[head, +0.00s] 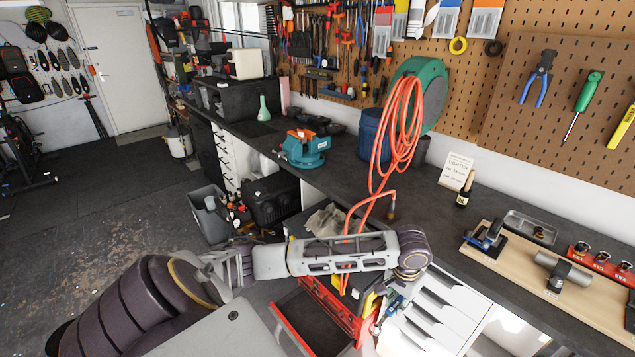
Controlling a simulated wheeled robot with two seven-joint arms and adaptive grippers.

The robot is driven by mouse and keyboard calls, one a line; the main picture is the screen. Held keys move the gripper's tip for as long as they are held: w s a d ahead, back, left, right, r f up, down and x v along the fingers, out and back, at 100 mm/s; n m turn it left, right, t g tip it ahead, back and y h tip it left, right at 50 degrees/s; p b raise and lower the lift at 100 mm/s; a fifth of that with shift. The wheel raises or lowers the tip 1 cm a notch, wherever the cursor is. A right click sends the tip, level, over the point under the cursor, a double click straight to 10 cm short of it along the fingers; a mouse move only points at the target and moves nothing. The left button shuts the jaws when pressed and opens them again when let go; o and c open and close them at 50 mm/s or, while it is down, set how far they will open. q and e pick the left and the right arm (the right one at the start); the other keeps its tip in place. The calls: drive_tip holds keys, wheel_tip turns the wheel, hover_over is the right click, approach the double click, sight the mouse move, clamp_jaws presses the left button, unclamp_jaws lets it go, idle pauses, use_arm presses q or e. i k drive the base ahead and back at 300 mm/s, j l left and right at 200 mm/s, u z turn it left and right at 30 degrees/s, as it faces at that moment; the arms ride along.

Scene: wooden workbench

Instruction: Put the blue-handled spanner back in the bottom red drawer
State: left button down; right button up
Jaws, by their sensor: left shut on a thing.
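The red tool chest (338,306) stands below the bench edge, partly hidden by my left arm. A red drawer (288,334) is pulled out of it toward me, with a dark interior; it looks like the bottom one. My left gripper (384,314) is small and partly hidden below the wrist, at the right side of the chest. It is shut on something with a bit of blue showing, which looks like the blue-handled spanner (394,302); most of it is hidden. My right gripper is not in view.
A white drawer unit (436,312) stands close to the right of the chest. An orange hose (402,110) hangs from a green reel and runs down behind my arm. The bench (340,185) carries a teal vise (303,148). A grey bin (210,215) stands on the floor.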

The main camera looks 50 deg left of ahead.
sight(307, 332)
drive_tip(key=j+z, duration=0.2)
drive_tip(key=j, duration=0.35)
drive_tip(key=k+j+z, duration=0.15)
drive_tip(key=j, duration=0.4)
drive_tip(key=k+j+z, duration=0.2)
drive_tip(key=j, duration=0.4)
drive_tip(key=i, duration=0.1)
